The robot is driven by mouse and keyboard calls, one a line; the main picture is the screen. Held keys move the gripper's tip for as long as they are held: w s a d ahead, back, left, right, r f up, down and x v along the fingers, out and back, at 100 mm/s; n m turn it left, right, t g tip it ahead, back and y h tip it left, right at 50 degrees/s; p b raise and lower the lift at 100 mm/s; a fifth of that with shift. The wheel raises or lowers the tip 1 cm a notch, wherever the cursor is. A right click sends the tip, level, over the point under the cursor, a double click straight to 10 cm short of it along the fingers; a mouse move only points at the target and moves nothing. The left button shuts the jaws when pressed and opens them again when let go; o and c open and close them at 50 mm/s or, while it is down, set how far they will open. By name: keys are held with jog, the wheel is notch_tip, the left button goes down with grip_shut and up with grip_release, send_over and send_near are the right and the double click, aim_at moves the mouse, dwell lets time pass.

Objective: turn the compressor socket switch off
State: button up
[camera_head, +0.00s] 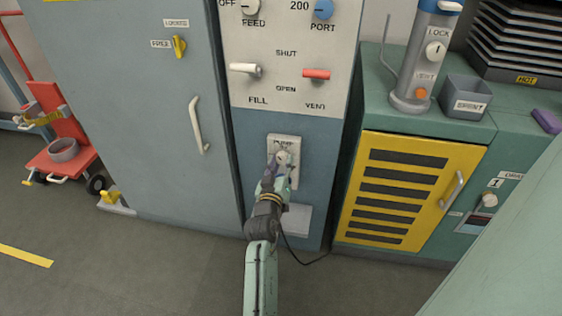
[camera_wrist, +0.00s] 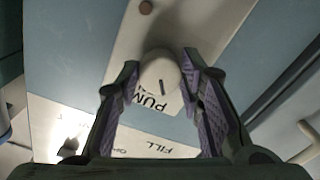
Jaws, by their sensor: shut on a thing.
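A white socket plate (camera_head: 293,151) labelled PUMP is on the lower blue-grey part of the middle panel. It carries a round pale switch knob (camera_head: 283,158). In the wrist view the knob (camera_wrist: 158,76) shows a short dark mark on its face. No label reading "compressor" is legible. My gripper (camera_head: 276,172) reaches up to the plate and partly covers it. In the wrist view my gripper (camera_wrist: 161,66) has its two purple-padded fingers on either side of the knob, shut on it.
Above are FILL (camera_head: 245,69) and VENT (camera_head: 316,74) levers. A tall grey cabinet (camera_head: 150,120) stands left, a yellow slatted door (camera_head: 398,233) right. A dark cable (camera_head: 305,260) runs below the plate. The floor in front is open.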

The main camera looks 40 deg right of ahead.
jog(key=n+p, duration=0.1)
jog(key=n, duration=0.1)
jog(key=n+p, duration=0.1)
jog(key=n, duration=0.2)
jog(key=shift+r+n+p, duration=0.2)
jog(key=shift+n+p, duration=0.1)
jog(key=n+p, duration=0.2)
jog(key=n, duration=0.2)
jog(key=shift+n, duration=0.4)
jog(key=shift+d, duration=0.1)
jog(key=o, duration=1.2)
jog(key=shift+f, duration=0.1)
jog(key=shift+c, duration=0.2)
jog(key=shift+s, duration=0.15)
jog(key=v, duration=1.2)
